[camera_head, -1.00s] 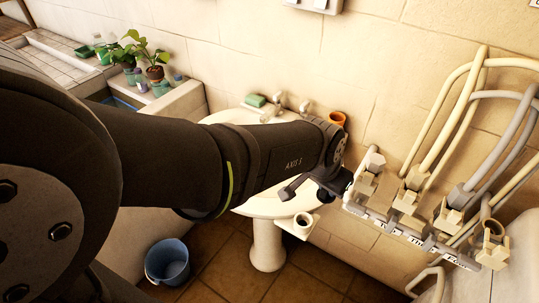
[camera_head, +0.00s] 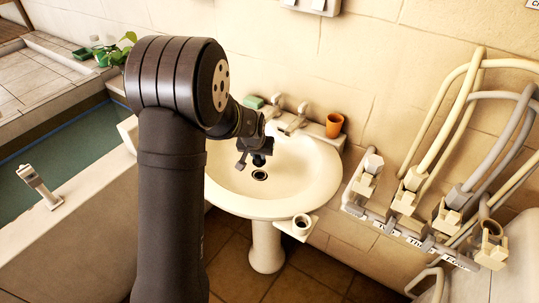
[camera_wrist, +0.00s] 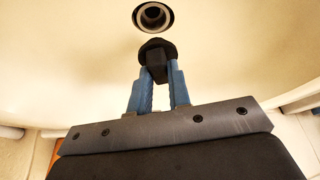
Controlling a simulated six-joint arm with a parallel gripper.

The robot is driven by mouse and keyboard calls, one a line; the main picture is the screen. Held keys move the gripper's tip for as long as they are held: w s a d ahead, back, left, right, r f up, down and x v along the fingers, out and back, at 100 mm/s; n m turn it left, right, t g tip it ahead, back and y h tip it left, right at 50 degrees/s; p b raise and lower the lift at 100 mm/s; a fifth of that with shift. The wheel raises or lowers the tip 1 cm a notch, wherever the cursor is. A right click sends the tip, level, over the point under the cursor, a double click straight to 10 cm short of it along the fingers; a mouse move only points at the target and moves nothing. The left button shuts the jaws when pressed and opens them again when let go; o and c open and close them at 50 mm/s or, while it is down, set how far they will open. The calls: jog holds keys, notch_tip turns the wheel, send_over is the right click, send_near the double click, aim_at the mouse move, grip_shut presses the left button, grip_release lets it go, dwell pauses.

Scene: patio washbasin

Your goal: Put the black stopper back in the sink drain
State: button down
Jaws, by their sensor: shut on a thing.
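My gripper (camera_head: 258,153) is over the white sink basin (camera_head: 300,180), with its jaws pointing down. It is shut on the black stopper (camera_wrist: 157,48), which shows at the fingertips in the wrist view. The stopper also shows as a small dark shape (camera_head: 259,160) in the head view. The sink drain (camera_head: 260,175) is an open dark hole with a metal ring in the basin floor. In the wrist view the drain (camera_wrist: 153,17) lies just beyond the stopper, apart from it and not covered. The stopper is held above the basin floor.
An orange cup (camera_head: 334,125) and a green soap bar (camera_head: 254,102) stand on the sink's back ledge, with taps (camera_head: 290,118) between them. Pale hoses (camera_head: 450,130) and fittings fill the right side.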

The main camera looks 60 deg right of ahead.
aim_at(258, 165)
jog(key=shift+f, duration=2.85)
jog(key=shift+f, duration=0.6)
jog(key=c, duration=1.6)
grip_release()
jog(key=v, duration=1.1)
jog(key=shift+x, duration=4.2)
jog(key=shift+r, duration=0.1)
